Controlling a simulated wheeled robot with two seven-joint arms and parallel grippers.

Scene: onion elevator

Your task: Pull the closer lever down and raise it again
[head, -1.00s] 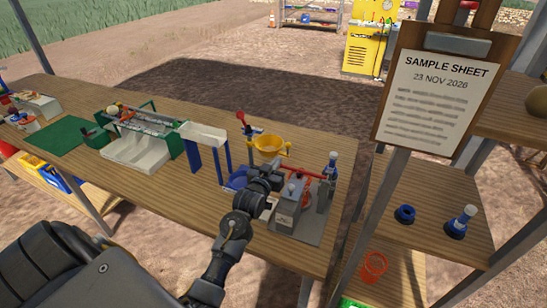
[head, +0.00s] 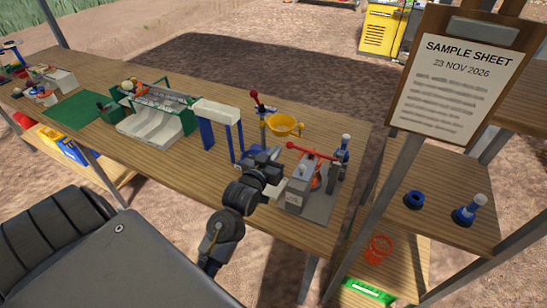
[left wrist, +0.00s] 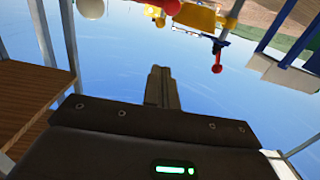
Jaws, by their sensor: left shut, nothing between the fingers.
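A red lever (head: 315,152) with a ball knob at its left end lies nearly level over a grey device (head: 296,189) near the right end of the table. A second red-knobbed lever (head: 256,101) stands tilted up just behind, beside a yellow funnel (head: 284,124). My left gripper (head: 272,155) is shut and empty, just left of the first lever's knob; no contact is clear. In the left wrist view its closed fingers (left wrist: 161,78) show, with a red knob (left wrist: 217,68) beyond them to the right. My right gripper is out of view.
A white-topped blue stand (head: 217,112) and a green-framed machine (head: 160,95) stand to the left on the table. A blue bottle (head: 344,146) stands right of the grey device. A clipboard (head: 410,122) and wooden shelf (head: 428,215) are at the right.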

